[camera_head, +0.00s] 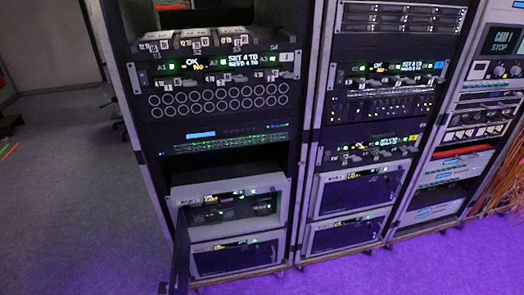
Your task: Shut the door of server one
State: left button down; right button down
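An open server (236,207) sits low in the left rack, its lit inside showing in a grey frame. Its dark door (181,252) is swung out from the frame's left side and shows nearly edge-on. A second server (238,257) sits directly below, with its dark front closed. The labels are too small to read, so I cannot confirm which one is server one. Neither of my grippers is in view.
The middle rack holds two more closed-front servers (355,192) low down. Orange cables (500,190) hang at the far right. The floor (85,210) in front and to the left is clear. A dark chair-like object (10,125) stands at the far left.

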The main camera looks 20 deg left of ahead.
aim_at(180, 263)
jog(key=j+u, duration=0.15)
jog(key=j, duration=2)
jog(key=k, duration=0.05)
